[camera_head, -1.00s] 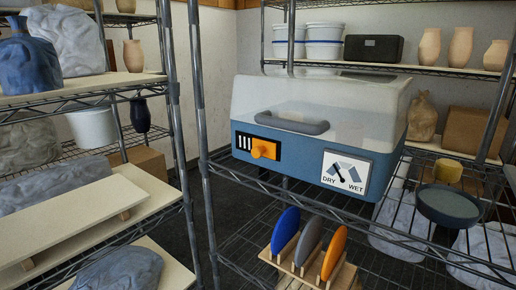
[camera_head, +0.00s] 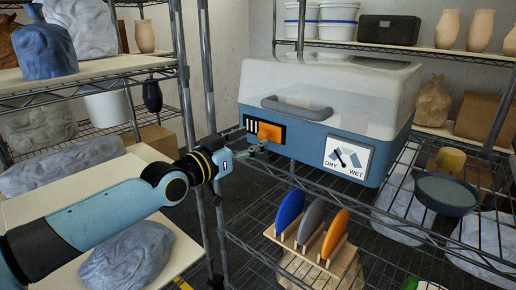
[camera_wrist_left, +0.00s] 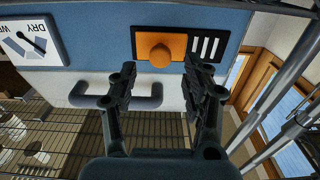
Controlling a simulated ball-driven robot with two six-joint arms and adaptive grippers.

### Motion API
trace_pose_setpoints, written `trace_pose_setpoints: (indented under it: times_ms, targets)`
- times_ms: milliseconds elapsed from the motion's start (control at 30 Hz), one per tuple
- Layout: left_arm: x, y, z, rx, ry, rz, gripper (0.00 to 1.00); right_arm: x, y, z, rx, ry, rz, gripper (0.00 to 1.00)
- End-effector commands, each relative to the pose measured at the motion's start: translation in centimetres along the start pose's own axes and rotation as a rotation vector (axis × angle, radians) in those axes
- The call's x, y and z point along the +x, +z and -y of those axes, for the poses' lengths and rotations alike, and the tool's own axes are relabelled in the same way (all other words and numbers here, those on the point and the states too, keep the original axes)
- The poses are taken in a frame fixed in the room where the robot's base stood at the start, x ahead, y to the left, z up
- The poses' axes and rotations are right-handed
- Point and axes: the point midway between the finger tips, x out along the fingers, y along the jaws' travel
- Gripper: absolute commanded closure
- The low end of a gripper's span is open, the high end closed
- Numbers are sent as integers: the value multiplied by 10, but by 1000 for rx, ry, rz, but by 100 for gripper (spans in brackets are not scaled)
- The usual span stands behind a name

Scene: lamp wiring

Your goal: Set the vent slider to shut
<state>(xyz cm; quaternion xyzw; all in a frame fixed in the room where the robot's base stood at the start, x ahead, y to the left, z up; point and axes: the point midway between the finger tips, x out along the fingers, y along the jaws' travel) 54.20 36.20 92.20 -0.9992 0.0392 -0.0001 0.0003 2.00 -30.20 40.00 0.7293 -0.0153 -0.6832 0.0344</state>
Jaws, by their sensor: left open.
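The vent slider is an orange plate with a round knob (camera_head: 269,132) on the blue front of a clear-lidded box (camera_head: 320,100). It sits at the right of its black panel, with white vent slots uncovered to its left. In the left wrist view, the knob (camera_wrist_left: 160,54) appears between my fingers and the slots (camera_wrist_left: 207,47) show on the right. My left gripper (camera_head: 254,143) is open, in front of the panel; the wrist view shows its fingers (camera_wrist_left: 160,85) spread on either side of the knob. I cannot tell whether they touch it. My right gripper is out of view.
A DRY/WET dial (camera_head: 348,157) is right of the slider, and a grey handle (camera_head: 297,108) is above. A wooden rack (camera_head: 310,262) with coloured discs stands below. Shelf posts (camera_head: 209,80) rise close to my left arm.

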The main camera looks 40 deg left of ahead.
Motion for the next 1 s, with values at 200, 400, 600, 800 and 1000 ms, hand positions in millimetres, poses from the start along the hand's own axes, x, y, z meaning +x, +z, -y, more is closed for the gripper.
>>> trace_pose_setpoints:
  times_ms: [200, 400, 600, 800, 1000]
  targets:
    - [28, 2, 0, -1, -1, 0, 51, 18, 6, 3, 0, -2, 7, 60]
    - [33, 0, 0, -1, 0, 1, 51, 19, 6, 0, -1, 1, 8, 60]
    - [32, 0, 0, -1, 0, 1, 57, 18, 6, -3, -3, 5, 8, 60]
    - [32, 0, 0, -1, 0, 1, 84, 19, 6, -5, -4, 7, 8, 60]
    - [32, 0, 0, -1, 0, 1, 100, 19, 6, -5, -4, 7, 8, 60]
